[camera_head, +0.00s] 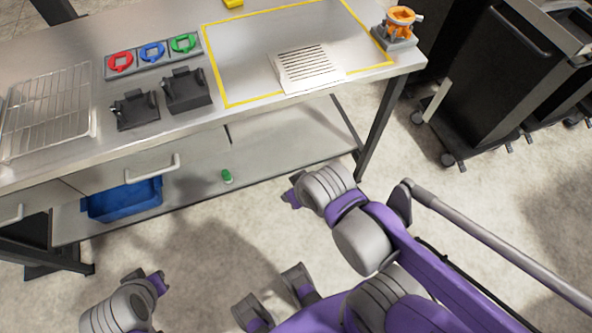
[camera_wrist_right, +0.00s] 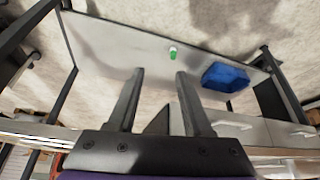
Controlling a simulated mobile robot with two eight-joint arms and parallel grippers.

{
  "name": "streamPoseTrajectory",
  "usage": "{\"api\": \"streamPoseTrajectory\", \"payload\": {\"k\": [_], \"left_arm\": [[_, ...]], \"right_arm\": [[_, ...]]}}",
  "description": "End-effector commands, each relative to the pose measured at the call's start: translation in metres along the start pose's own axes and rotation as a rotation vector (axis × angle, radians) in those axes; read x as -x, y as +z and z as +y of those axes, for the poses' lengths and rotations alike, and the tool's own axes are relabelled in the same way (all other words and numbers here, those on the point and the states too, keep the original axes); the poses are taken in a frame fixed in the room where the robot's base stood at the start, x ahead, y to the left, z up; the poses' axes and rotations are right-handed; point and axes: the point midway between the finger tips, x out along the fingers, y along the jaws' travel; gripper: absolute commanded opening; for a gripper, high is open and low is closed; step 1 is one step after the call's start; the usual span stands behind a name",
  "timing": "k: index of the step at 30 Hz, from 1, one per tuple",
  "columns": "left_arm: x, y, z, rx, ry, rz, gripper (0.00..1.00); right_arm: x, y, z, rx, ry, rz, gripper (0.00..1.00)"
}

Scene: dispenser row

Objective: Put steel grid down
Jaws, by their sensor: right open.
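A light slotted steel grid (camera_head: 306,68) lies flat on the steel worktop, inside the yellow-outlined area and by its front line. No gripper touches it. My right gripper (camera_wrist_right: 160,73) is open and empty in the right wrist view, its two dark fingers apart. In the head view the right arm's hand end (camera_head: 292,198) is in front of the bench, below worktop height and away from the grid. My left arm's end (camera_head: 152,283) is at the lower left, off the bench; its fingers cannot be made out.
A wire rack (camera_head: 50,108) lies at the worktop's left. Black holders (camera_head: 186,90), a tray of red, blue and green pieces (camera_head: 152,54) and an orange fixture (camera_head: 400,22) also stand there. The lower shelf holds a blue bin (camera_head: 122,199) and green-capped bottle (camera_head: 227,176).

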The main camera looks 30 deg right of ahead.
Motion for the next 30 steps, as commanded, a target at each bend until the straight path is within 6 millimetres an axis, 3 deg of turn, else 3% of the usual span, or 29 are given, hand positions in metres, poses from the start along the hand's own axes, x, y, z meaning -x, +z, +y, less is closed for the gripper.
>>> {"api": "streamPoseTrajectory", "payload": {"k": [3, 5, 8, 10, 15, 18, 23, 30], "left_arm": [[0.0, 0.0, 0.0, 0.0, 0.0, 0.0, 0.0], [0.001, 0.0, 0.0, 0.0, 0.0, 0.0, 0.0], [0.002, -0.002, 0.0, 0.0, 0.0, 0.001, 0.0], [0.004, -0.003, 0.0, 0.0, 0.0, 0.002, 0.0], [0.008, -0.005, 0.0, 0.0, 0.0, 0.003, 0.0], [0.009, -0.006, 0.0, 0.0, 0.0, 0.004, 0.0], [0.008, -0.005, 0.0, 0.0, 0.0, 0.003, 0.0], [0.003, -0.002, 0.0, 0.0, 0.0, 0.001, 0.0]], "right_arm": [[0.001, 0.002, -0.001, 0.003, -0.003, -0.009, 0.5], [0.001, -0.008, 0.001, -0.005, -0.003, 0.017, 0.5], [0.0, -0.049, 0.012, -0.033, 0.002, 0.126, 0.5], [0.0, -0.092, 0.027, -0.062, 0.016, 0.245, 0.5], [0.011, -0.186, 0.08, -0.127, 0.092, 0.538, 0.5], [0.019, -0.217, 0.107, -0.152, 0.139, 0.655, 0.5], [0.021, -0.238, 0.126, -0.166, 0.174, 0.729, 0.5], [-0.004, -0.259, 0.133, -0.165, 0.173, 0.73, 0.5]]}}
